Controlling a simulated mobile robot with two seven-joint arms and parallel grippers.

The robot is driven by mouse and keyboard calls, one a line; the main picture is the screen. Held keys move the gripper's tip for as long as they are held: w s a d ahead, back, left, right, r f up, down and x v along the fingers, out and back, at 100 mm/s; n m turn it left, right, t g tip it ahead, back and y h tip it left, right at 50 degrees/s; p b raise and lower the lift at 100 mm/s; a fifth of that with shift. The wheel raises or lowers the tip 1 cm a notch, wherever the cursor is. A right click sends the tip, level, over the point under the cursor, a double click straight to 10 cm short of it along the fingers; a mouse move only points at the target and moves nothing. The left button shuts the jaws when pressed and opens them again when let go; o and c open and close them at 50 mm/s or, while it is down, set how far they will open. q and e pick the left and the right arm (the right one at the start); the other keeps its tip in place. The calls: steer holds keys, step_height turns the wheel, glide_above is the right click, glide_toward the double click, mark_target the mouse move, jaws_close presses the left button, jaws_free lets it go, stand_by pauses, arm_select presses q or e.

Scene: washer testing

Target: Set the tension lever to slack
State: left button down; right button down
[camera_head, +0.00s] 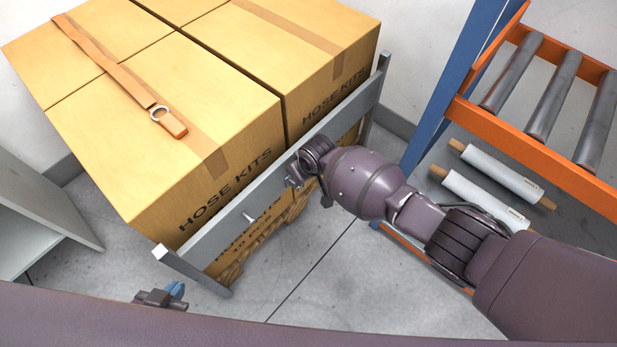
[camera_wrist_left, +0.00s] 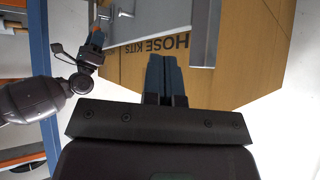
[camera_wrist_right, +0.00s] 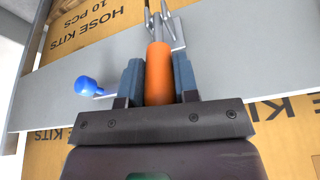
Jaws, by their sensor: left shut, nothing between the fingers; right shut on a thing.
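An orange handle (camera_wrist_right: 158,75), which looks like the tension lever, sits at a metal bracket (camera_wrist_right: 166,30) on the grey rail (camera_wrist_right: 230,72). My right gripper (camera_wrist_right: 158,88) is shut on the handle, a finger on each side. In the head view my right gripper (camera_head: 296,178) is at the rail's outer face and mostly hides the lever. The handle's orange also shows in the left wrist view (camera_wrist_left: 97,28). My left gripper (camera_wrist_left: 165,72) is shut and empty, apart from the rail; it shows low at the left in the head view (camera_head: 174,291).
A blue knob (camera_wrist_right: 88,86) sticks out of the rail beside my right gripper. A roller rack (camera_head: 560,150) stands at right. Floor (camera_head: 330,275) in front is clear.

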steer(key=shift+w+a+g+h, duration=0.2)
steer(key=shift+a+g+h, duration=0.1)
steer(key=shift+a+h, duration=0.1)
steer(key=shift+w+a+g+h, duration=0.2)
steer(key=shift+g+h, duration=0.1)
steer(key=c, duration=0.9)
jaws_free()
steer(key=shift+o, duration=0.2)
